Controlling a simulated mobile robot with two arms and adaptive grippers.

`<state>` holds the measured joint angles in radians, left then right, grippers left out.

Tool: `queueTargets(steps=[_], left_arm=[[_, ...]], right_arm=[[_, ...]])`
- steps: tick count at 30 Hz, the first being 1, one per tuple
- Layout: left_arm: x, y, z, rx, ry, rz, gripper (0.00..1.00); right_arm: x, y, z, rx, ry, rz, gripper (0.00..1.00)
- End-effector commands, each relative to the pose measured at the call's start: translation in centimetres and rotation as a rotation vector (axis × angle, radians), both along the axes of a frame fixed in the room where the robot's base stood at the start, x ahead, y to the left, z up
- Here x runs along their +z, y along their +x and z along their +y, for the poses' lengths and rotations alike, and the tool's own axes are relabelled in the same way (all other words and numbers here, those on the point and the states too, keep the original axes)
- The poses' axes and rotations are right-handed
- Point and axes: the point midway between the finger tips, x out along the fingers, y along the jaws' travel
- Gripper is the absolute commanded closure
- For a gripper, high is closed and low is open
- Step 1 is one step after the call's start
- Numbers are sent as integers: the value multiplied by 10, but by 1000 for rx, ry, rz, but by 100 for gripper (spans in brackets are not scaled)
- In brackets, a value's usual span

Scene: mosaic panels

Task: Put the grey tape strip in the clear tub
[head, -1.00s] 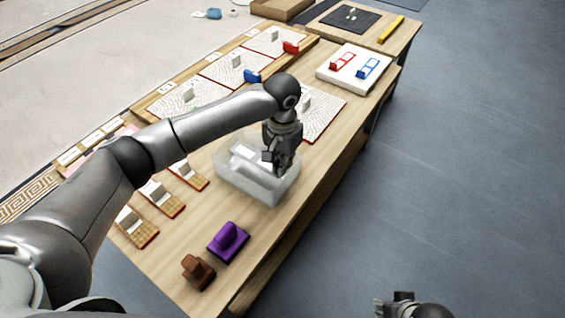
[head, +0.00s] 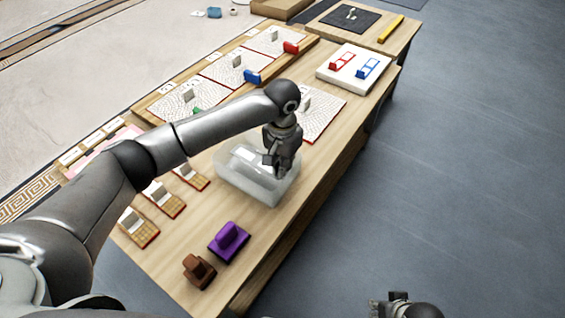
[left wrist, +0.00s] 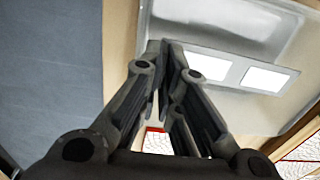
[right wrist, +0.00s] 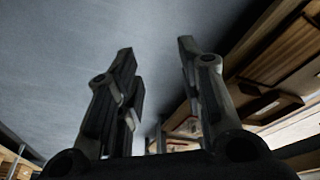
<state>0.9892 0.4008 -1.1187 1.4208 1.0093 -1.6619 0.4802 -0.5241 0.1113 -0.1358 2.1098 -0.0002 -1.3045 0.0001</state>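The clear tub (head: 272,188) stands on the long wooden table. Its wall and two flat white rectangles (left wrist: 206,65) inside its outline show in the left wrist view. My left gripper (head: 275,167) points down over the tub's far right part in the head view. In the left wrist view its fingertips (left wrist: 166,48) meet, with nothing seen between them. My right gripper (right wrist: 155,60) is open and empty, off the table's right side. I cannot pick out the grey tape strip for sure; several small grey upright pieces (head: 237,62) stand on the mosaic panels.
A purple block (head: 229,240) and a brown block (head: 198,270) stand at the table's near end. Several small tiles (head: 139,228) lie left of the tub. A white board (head: 352,68) with red and blue pieces lies beyond. Floor to the right is clear.

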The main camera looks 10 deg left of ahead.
Motion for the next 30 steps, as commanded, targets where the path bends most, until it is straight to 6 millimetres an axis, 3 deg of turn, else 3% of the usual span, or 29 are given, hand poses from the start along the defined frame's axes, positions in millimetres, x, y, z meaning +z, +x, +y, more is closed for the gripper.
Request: queueTargets(steps=[8,14,27,30], left_arm=[[-2,0,0,-1,-1,-1,100],[-2,0,0,-1,0,0,74],[-1,0,0,0,0,0,73],[2,0,0,0,0,-1,73]], right_arm=[[-10,-3,1,2,1,13,64],[-10,-3,1,2,1,13,64],[-7,-2,0,0,0,12,64],[7,1,-2,1,-3,-6,64]])
